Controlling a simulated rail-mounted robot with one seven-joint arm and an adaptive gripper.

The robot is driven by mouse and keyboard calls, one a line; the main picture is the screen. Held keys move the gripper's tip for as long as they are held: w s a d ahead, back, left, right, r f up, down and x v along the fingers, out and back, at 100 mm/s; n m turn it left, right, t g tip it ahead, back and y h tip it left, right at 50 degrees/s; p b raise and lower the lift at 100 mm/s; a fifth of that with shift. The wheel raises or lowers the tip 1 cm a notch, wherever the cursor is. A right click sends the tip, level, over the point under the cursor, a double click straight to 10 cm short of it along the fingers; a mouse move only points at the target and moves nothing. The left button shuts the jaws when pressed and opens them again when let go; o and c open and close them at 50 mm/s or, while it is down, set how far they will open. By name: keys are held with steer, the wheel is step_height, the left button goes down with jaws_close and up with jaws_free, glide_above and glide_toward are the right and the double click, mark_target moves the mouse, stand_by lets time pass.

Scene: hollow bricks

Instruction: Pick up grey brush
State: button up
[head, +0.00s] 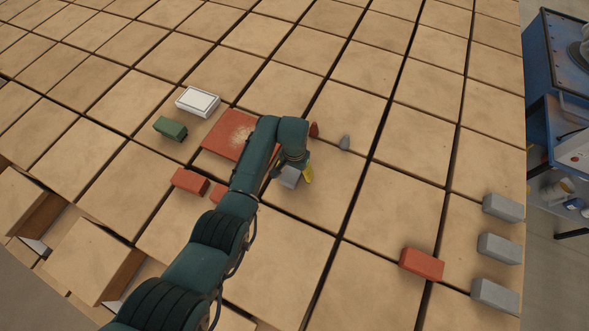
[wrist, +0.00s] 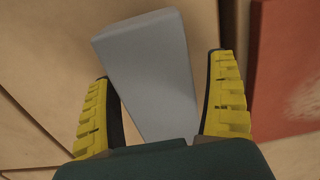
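A small grey object (head: 345,142), upright and tapered, stands right of my arm in the head view. It is too small to tell whether it is the grey brush. My gripper (head: 294,176) is low over a plain grey block (head: 289,177). In the wrist view the grey block (wrist: 150,70) lies between and beyond the two yellow-padded fingers of my gripper (wrist: 164,105). The fingers are wide apart. I cannot tell whether they touch the block; its near end is hidden by the gripper body.
A red slab (head: 228,134) with pale dust lies left of my arm. A small dark red object (head: 314,130) stands behind my wrist. Nearby are a white box (head: 198,101), a green block (head: 170,128) and a red brick (head: 189,181). Grey bricks (head: 497,248) line the right edge.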

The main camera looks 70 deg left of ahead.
steer(key=c, duration=1.2)
steer(key=shift+r, duration=0.1)
step_height(320, 180, up, 10)
steer(key=shift+f+p, duration=0.1)
steer(key=shift+p, duration=0.6)
